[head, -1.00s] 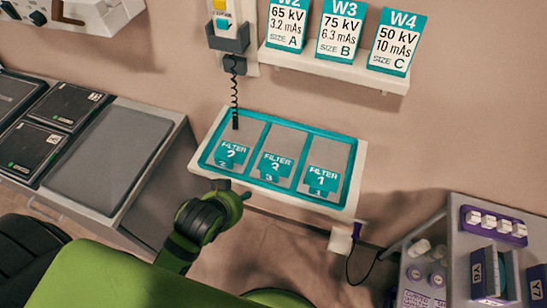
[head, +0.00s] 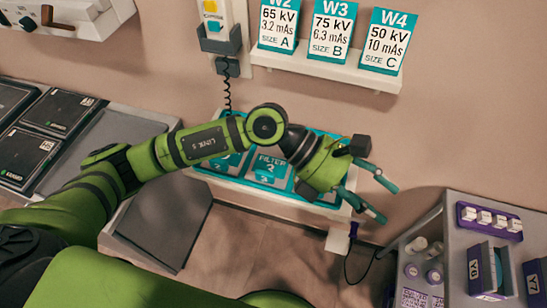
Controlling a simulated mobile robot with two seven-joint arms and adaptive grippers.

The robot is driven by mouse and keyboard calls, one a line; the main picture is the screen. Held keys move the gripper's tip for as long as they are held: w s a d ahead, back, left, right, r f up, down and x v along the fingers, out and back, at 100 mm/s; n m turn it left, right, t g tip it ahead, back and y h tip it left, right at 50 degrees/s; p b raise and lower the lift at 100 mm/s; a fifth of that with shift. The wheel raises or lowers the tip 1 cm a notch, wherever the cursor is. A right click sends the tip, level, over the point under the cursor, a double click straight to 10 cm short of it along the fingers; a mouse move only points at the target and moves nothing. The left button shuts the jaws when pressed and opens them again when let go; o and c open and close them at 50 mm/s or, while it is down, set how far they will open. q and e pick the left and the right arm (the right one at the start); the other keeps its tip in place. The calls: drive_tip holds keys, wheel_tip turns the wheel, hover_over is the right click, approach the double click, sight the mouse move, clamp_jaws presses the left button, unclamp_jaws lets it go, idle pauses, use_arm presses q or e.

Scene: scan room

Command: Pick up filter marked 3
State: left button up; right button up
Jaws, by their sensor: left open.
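A white wall tray with a teal liner (head: 232,181) holds three grey filters with teal labels. The middle filter (head: 270,166) looks marked 3, though the digit is small and blurred. The left filter (head: 228,163) looks marked 2 and is partly covered by my left arm. The right filter is mostly hidden behind my left gripper. My left gripper (head: 388,205) is open and empty, its fingers pointing right and down, past the tray's right end in the picture. My right gripper is not in view.
Above the tray is a shelf (head: 325,68) with technique cards. A handset (head: 213,25) with a coiled cord hangs on the wall. A bench with dark cassettes (head: 55,112) is at left. A grey cart (head: 455,235) with bottles and boxes stands at right.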

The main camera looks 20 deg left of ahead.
use_arm(q)
drive_tip(key=w+a+f+m+y, duration=0.2)
drive_tip(key=w+a+f+y, duration=0.1)
drive_tip(key=a+f+y, duration=0.25)
drive_tip(key=t+y, duration=0.3)
drive_tip(key=y, duration=0.5)
hover_over(264, 170)
drive_tip(key=shift+m, duration=0.4)
wheel_tip(264, 170, down, 4)
drive_tip(key=shift+s+a+f, duration=0.1)
drive_tip(key=shift+f+p, duration=0.8)
wheel_tip(264, 170, down, 5)
drive_tip(key=shift+r+p, duration=0.2)
drive_tip(key=shift+p, duration=0.95)
drive_tip(key=shift+f, duration=0.25)
clamp_jaws()
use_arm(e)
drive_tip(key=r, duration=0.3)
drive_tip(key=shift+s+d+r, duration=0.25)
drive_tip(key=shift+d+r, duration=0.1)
